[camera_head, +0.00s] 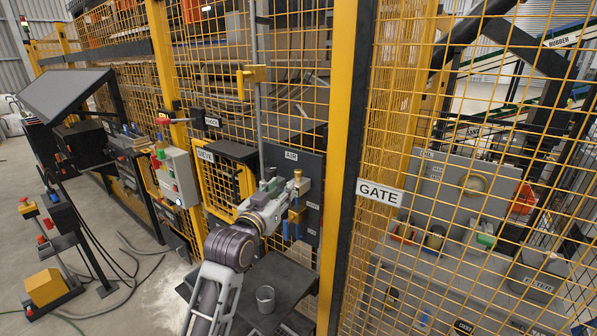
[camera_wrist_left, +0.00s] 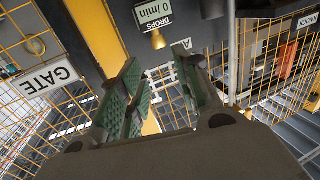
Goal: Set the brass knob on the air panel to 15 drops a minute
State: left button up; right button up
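The air panel (camera_head: 312,165) is a dark board marked AIR on the yellow mesh fence. A small brass knob (camera_wrist_left: 158,40) shows in the left wrist view, beside an upside-down label (camera_wrist_left: 153,12) reading DROPS 0/min. In the head view, a brass fitting (camera_head: 297,175) stands at the panel, partly behind my arm. My left gripper (camera_wrist_left: 160,78) is open, its two green-padded fingers apart with nothing between them. The knob lies beyond the fingertips, apart from them. In the head view, my left gripper (camera_head: 283,192) is close in front of the panel. My right gripper is not in view.
A yellow post (camera_head: 342,130) and the GATE sign (camera_head: 380,192) stand right of the panel. A metal cup (camera_head: 265,299) sits on a dark shelf (camera_head: 286,272) below. A grey control box (camera_head: 176,178) with buttons is at the left. Blue-handled parts (camera_head: 286,230) hang below the fitting.

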aim_at(297, 172)
pick_arm(q)
jog(key=shift+w, duration=0.15)
jog(key=shift+p+x, duration=1.65)
jog(key=shift+x, duration=5.05)
jog(key=shift+c, duration=0.5)
grip_shut()
